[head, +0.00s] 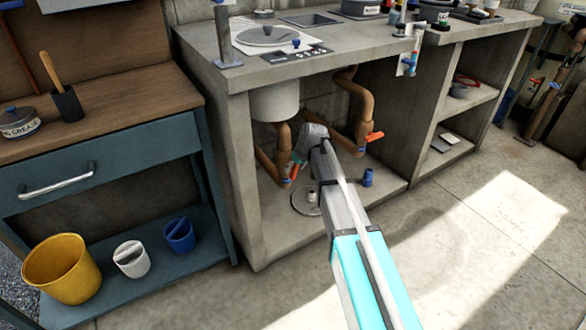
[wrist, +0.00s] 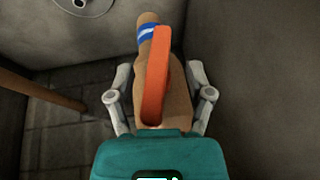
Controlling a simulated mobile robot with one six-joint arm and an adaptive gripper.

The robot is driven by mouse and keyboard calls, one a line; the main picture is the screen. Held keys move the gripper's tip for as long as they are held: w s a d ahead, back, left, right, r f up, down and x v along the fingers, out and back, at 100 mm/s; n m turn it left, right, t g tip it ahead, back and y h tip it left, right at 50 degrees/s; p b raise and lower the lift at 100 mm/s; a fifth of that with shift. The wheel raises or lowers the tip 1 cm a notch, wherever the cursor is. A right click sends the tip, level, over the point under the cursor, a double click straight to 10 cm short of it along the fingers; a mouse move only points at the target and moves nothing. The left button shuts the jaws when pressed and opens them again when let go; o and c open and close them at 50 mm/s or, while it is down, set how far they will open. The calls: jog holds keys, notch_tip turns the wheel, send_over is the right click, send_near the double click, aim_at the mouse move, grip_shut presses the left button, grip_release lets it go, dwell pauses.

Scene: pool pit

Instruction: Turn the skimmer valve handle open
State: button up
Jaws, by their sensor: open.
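An orange valve handle (wrist: 157,85) stands out over a brown pipe (wrist: 180,88) with a blue and white band (wrist: 147,32) in the wrist view. The handle runs roughly along the pipe. My gripper (wrist: 158,72) is open, with one finger on each side of the handle and pipe, apparently apart from the handle. In the head view, my arm reaches under the counter toward the left pipe's orange handle (head: 295,171), and my gripper is mostly hidden there. A second orange handle (head: 375,136) sticks out sideways on the right pipe (head: 358,105). I cannot read which is labelled skimmer.
The counter (head: 232,78) overhangs the bay, with concrete walls at both sides. A white vessel (head: 275,101) hangs above the left pipe. A round floor drain cover (head: 302,199) and a small blue fitting (head: 367,177) are near my arm. The floor in front is clear.

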jog(key=shift+c, duration=1.1)
jog(key=shift+s+d+r+p, duration=0.15)
jog(key=shift+s+r+p, duration=0.1)
jog(key=shift+s+p, duration=0.1)
jog(key=c, duration=0.5)
jog(key=s+r+n+p, duration=0.1)
jog(key=s+r+n+g+h+p, duration=0.1)
jog(key=s+n+p, duration=0.1)
jog(key=shift+d+r, duration=0.3)
jog(key=shift+d, duration=0.1)
grip_shut()
jog(key=a+r+n+g+h+p, duration=0.2)
jog(key=a+r+n+p, duration=0.4)
jog(key=n, duration=0.9)
jog(key=shift+a+r+p, duration=0.15)
jog(key=shift+r+p, duration=0.4)
jog(key=shift+p, duration=0.45)
jog(key=shift+w, duration=0.1)
